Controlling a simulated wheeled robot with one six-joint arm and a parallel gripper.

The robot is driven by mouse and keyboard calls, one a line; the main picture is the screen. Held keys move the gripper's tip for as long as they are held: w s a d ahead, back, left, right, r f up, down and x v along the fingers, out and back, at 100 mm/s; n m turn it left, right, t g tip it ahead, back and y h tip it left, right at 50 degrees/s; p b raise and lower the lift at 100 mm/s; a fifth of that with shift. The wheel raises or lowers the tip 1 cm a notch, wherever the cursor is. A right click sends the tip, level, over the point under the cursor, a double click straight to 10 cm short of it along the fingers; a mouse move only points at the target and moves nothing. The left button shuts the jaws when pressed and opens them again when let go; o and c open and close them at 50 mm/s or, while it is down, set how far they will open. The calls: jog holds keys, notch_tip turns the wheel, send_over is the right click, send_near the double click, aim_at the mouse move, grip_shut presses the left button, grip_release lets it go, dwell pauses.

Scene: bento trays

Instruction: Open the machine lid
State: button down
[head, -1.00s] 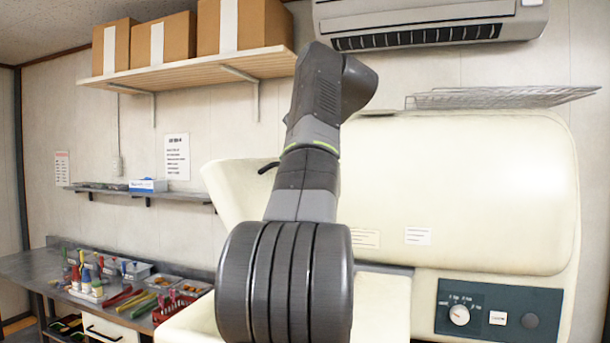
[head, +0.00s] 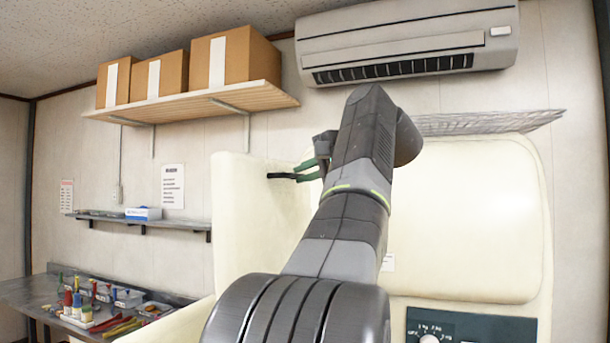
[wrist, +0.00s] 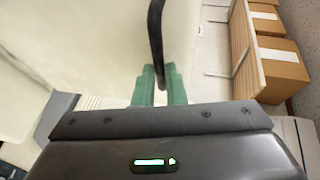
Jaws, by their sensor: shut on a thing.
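The large cream machine (head: 470,225) stands at the right, with a rounded cream body. Its cream lid (head: 240,225) stands nearly upright at the left, with a straight left edge. A thin black handle (head: 280,176) sticks out near the lid; in the wrist view the handle (wrist: 156,35) runs down between my green fingers. My gripper (head: 300,172) is shut on the handle; it also shows in the wrist view (wrist: 160,75). My arm hides the middle of the machine and part of the lid's right side.
A control panel (head: 470,327) with a dial sits low on the machine. A wire rack (head: 490,122) lies on top, under an air conditioner (head: 405,45). A wooden shelf (head: 190,100) with boxes hangs at upper left. A cluttered workbench (head: 40,292) stands at lower left.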

jog(key=c, duration=1.5)
grip_release()
jog(key=v, duration=1.3)
jog(key=shift+s+d+r, duration=0.15)
jog(key=shift+s+d, duration=0.1)
jog(key=shift+s, duration=0.05)
